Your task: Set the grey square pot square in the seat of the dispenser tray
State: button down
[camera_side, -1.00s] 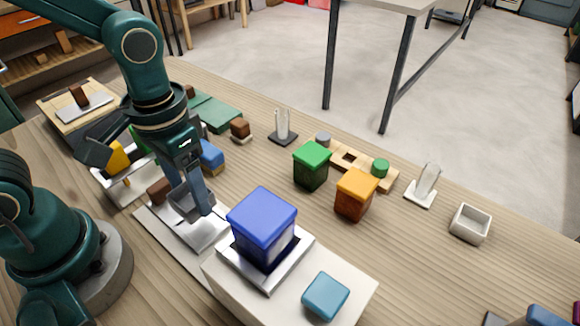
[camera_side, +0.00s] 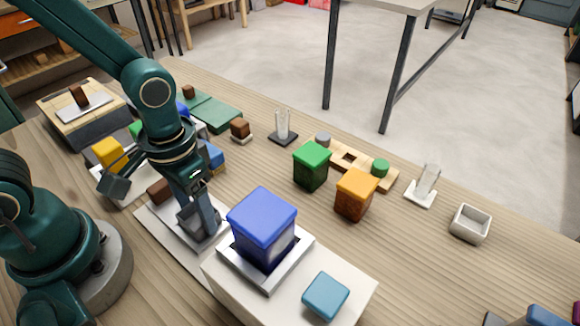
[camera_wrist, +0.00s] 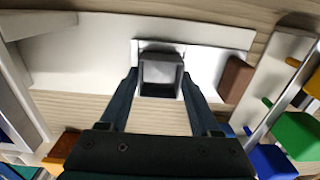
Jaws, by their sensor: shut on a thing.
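The grey square pot (camera_side: 187,222) is held between the fingers of my gripper (camera_side: 200,224), low over the pale dispenser tray (camera_side: 160,228). In the wrist view the pot (camera_wrist: 160,72) sits between both fingertips of my gripper (camera_wrist: 159,82), and its open top faces the camera. Its sides look about parallel to the pale tray (camera_wrist: 85,55) and the seat outline around it. The seat is mostly hidden under the pot. I cannot tell whether the pot's bottom touches the seat.
The blue-lidded dispenser box (camera_side: 262,222) stands on the white block (camera_side: 245,290) just right of the pot, close to my gripper. A brown block (camera_side: 160,190) lies behind it on the tray. Green (camera_side: 312,165) and orange (camera_side: 356,193) boxes stand further right.

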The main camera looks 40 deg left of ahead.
grip_release()
jog(key=shift+w+r, duration=0.1)
jog(key=shift+r, duration=2.5)
jog(key=shift+s+a+r+t, duration=0.3)
jog(key=shift+a+r+t, duration=0.3)
jog(key=shift+r+t, duration=0.55)
jog(key=shift+s+a+r+t, duration=0.35)
jog(key=shift+a+r+t, duration=0.3)
jog(key=shift+r, duration=0.95)
jog(key=shift+s+a+r+t, duration=0.3)
jog(key=shift+a+r+t, duration=0.2)
jog(key=shift+r+t, duration=0.7)
